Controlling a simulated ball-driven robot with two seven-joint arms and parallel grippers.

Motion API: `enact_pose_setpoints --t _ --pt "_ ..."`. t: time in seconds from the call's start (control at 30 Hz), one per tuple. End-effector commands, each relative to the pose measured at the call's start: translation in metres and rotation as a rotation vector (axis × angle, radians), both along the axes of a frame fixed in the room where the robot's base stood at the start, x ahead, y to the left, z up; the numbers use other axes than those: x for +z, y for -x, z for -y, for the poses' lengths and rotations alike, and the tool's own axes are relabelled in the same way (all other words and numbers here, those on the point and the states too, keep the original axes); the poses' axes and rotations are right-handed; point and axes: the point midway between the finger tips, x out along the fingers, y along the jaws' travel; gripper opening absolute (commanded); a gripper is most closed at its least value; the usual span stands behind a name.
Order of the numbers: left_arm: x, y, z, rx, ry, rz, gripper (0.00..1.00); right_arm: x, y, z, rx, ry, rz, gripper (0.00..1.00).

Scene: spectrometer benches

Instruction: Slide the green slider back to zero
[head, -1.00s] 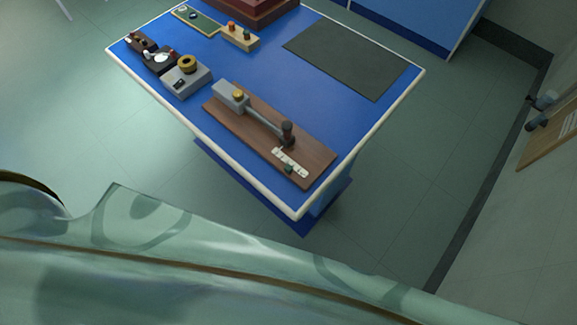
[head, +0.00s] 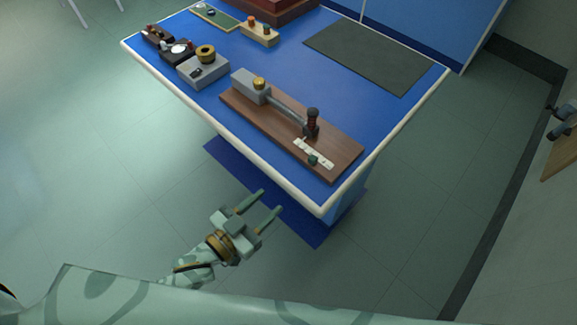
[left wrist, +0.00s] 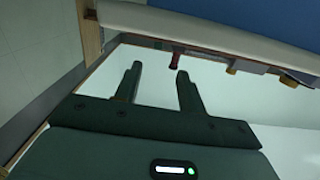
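The green slider (head: 313,159) is a small dark green knob on a white scale strip (head: 316,152), near the front right end of a brown wooden board (head: 347,150) on the blue bench. A grey rod with an upright dark handle (head: 312,122) lies just behind the scale, joined to a grey block with a brass knob (head: 259,83). My left gripper (head: 270,201) is open and empty, in front of the bench and apart from it. Its spread fingers also show in the left wrist view (left wrist: 157,70). My right gripper is not in view.
The blue bench (head: 290,55) has a raised pale rim (head: 215,124) between my gripper and the board. Grey device with brass ring (head: 203,71), dark small devices (head: 177,50) and a wooden block with knobs (head: 259,34) stand left and behind. A dark mat (head: 370,57) lies bare at back right.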

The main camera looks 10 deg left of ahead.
Motion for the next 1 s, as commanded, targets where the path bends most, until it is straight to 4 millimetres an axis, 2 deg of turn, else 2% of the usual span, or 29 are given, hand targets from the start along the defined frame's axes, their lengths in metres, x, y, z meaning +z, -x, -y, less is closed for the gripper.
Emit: enact_pose_setpoints --t 0.03,0.17,0.27,0.7,0.83,1.0 --pt "0.011 -0.002 0.003 -0.006 0.031 0.023 0.40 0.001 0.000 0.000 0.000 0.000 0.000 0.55" --pt "0.013 -0.010 0.008 -0.007 0.062 0.024 0.40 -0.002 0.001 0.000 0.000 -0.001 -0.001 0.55" --pt "0.013 -0.025 0.019 -0.006 0.062 0.025 0.40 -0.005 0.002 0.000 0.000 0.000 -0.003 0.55" --pt "0.010 -0.110 0.081 -0.005 0.059 0.020 0.40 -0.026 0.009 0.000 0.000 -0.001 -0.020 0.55" --pt "0.011 -0.125 0.091 -0.004 0.058 0.019 0.40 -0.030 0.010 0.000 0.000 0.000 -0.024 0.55" --pt "0.012 -0.133 0.097 -0.005 0.057 0.019 0.40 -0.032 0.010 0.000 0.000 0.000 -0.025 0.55"
